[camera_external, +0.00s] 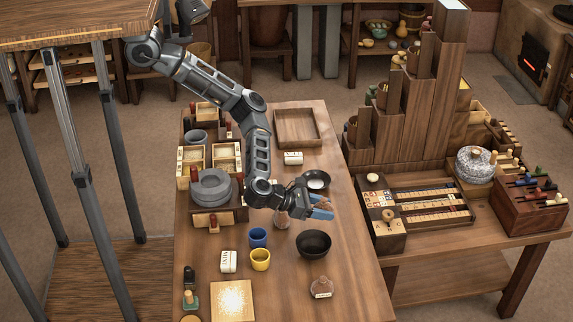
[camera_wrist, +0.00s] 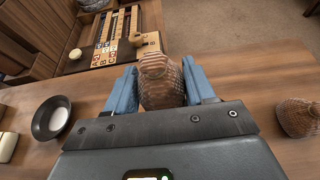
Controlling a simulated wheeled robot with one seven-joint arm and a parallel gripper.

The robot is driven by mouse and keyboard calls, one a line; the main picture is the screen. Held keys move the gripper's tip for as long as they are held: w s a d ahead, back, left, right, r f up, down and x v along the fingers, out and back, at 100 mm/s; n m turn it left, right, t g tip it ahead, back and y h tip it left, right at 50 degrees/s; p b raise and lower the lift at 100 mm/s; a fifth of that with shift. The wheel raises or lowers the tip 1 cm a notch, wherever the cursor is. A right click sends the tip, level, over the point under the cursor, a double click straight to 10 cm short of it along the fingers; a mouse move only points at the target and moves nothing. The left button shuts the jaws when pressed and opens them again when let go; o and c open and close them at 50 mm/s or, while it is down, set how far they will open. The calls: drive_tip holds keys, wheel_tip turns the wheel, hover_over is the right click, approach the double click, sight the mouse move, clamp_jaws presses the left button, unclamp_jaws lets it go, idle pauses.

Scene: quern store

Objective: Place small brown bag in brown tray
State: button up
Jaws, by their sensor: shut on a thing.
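My gripper (camera_external: 321,206) is over the middle of the table, its blue fingers pointing right. In the wrist view my gripper (camera_wrist: 161,84) is shut on a small brown bag (camera_wrist: 160,80), with one finger on each side of it. In the external view the held bag is mostly hidden by the fingers. The brown tray (camera_external: 297,127) is a square, shallow wooden tray at the far end of the table, and it looks empty. A second brown bag (camera_external: 321,288) with a label stands near the front right; it also shows in the wrist view (camera_wrist: 298,117).
A black bowl (camera_external: 313,245) and a black bowl with white contents (camera_external: 316,181) stand near my gripper. A blue cup (camera_external: 258,237), a yellow cup (camera_external: 260,260) and a grey quern (camera_external: 210,187) are to the left. A white labelled block (camera_external: 293,158) lies just before the tray.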

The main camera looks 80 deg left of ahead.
drive_tip(key=shift+s+d+r, duration=0.1)
drive_tip(key=shift+s+d, duration=0.05)
drive_tip(key=shift+r, duration=0.1)
